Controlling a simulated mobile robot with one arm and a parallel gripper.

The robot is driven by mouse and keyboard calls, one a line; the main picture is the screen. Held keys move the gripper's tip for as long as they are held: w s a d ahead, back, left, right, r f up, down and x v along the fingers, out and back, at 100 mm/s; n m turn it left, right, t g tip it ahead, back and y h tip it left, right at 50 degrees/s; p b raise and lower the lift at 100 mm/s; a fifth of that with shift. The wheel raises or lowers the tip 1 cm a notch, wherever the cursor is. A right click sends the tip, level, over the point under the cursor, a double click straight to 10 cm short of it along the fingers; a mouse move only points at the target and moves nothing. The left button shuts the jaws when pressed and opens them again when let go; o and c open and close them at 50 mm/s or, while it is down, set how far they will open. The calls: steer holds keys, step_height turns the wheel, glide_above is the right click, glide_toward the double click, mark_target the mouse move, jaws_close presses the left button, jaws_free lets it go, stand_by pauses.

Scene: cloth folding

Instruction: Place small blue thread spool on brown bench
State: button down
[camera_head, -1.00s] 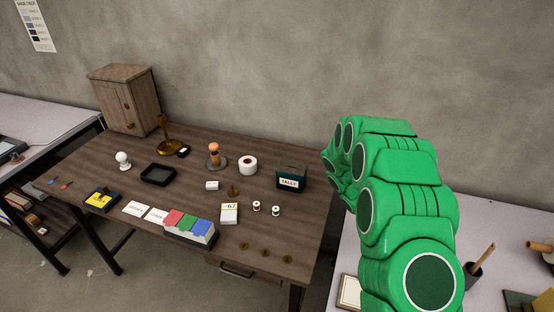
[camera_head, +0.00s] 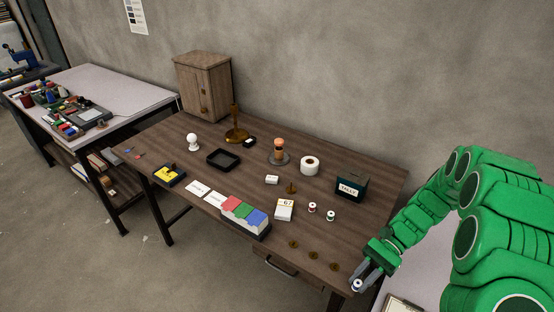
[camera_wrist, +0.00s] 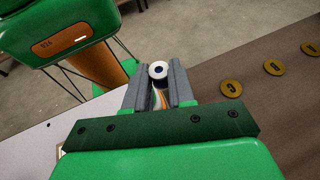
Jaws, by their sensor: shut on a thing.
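My gripper (camera_head: 368,272) is shut on a small thread spool (camera_head: 357,285) at the near right corner of the brown bench (camera_head: 225,147). In the wrist view, the spool (camera_wrist: 158,71) has a white rim and a dark blue centre, and sits between the fingers of my gripper (camera_wrist: 159,88). Its side is largely hidden by the fingers. It looks held above the gap between the brown bench (camera_wrist: 235,120) and the pale table; its exact height is unclear. The bench's top is dark wood.
Two small spools (camera_head: 312,208) (camera_head: 330,216) stand on the bench near a white 67 box (camera_head: 284,209). Brass discs (camera_head: 313,255) lie along its front right edge. A TALLY box (camera_head: 351,187) stands at the back right. A pale table (camera_head: 418,275) adjoins on the right.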

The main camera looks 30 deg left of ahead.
steer(key=w+a+r+m+t+y, duration=0.1)
steer(key=w+a+m+y, duration=0.1)
steer(key=w+a+r+m+t+y, duration=0.1)
steer(key=w+a+m+t+y, duration=0.1)
steer(key=a+m, duration=0.1)
steer(key=w+a+r+m+t+y, duration=0.2)
steer(key=a+y, duration=0.1)
steer(key=shift+w+a, duration=0.1)
steer(key=shift+w, duration=0.1)
steer(key=w+a+r+m+t+y, duration=0.2)
steer(key=w+m+t, duration=0.3)
steer(key=w, duration=0.1)
steer(key=m+t, duration=0.6)
steer(key=t, duration=0.1)
glide_above(353, 230)
steer(key=shift+s+m+t+h, duration=0.1)
steer(key=shift+m+t+h, duration=0.2)
steer(key=shift+t, duration=0.1)
steer(key=shift+f, duration=0.1)
steer(key=shift+f, duration=3.9)
steer(key=c, duration=1)
jaws_free()
steer(key=shift+f, duration=0.1)
